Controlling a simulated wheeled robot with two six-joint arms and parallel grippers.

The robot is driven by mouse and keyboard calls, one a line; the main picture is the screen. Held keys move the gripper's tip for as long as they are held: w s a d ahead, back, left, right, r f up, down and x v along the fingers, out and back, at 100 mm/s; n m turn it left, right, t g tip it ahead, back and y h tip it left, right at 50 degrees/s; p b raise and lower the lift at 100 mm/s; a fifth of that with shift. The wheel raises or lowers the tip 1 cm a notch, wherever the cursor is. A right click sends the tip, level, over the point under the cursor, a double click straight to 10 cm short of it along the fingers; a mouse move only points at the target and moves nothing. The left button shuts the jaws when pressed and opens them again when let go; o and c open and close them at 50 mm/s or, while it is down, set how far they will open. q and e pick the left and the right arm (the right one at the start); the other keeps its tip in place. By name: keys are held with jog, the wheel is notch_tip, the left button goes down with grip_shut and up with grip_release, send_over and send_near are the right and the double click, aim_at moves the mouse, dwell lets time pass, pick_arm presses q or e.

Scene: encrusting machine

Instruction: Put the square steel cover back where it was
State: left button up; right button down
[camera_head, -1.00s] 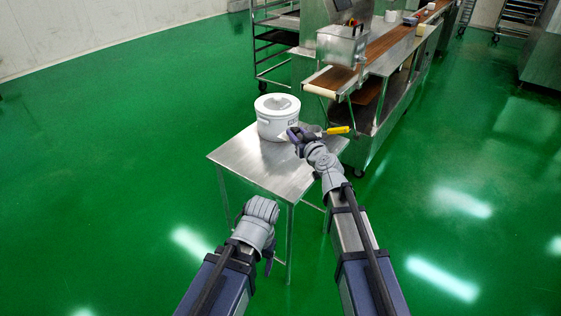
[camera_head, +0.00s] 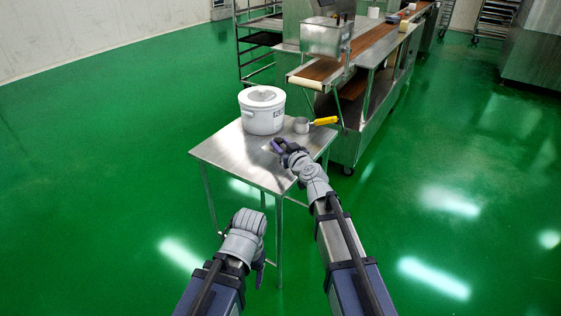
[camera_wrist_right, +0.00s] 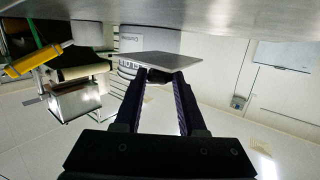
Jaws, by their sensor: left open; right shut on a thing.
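My right gripper (camera_head: 277,147) is shut on the square steel cover (camera_head: 267,148), which looks like a small thin edge over the small table in the head view. In the right wrist view the cover (camera_wrist_right: 162,59) is a flat grey plate between the fingertips (camera_wrist_right: 160,76), held close to the table top; I cannot tell whether it touches it. My left gripper (camera_head: 258,275) is low, in front of the table and apart from everything; its jaws are mostly hidden by the wrist. It is open and empty.
The steel table (camera_head: 225,158) bears a white lidded pot (camera_head: 262,117) and a scoop with a yellow handle (camera_head: 325,121) behind my right gripper. The encrusting machine's hopper (camera_head: 322,38) and conveyor (camera_head: 318,70) stand beyond. The table's front left is clear.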

jog(key=shift+f, duration=0.1)
notch_tip(320, 180, down, 4)
jog(key=b, duration=0.3)
jog(key=shift+r+b, duration=0.25)
jog(key=shift+b, duration=0.05)
jog(key=shift+f, duration=0.2)
jog(key=shift+c, duration=2.4)
grip_release()
jog(key=shift+r, duration=0.2)
jog(key=shift+s+d+r, duration=0.1)
jog(key=shift+s, duration=0.2)
jog(key=p+v, duration=0.1)
jog(key=v, duration=1)
jog(key=shift+s+p, duration=0.2)
jog(key=shift+p, duration=0.2)
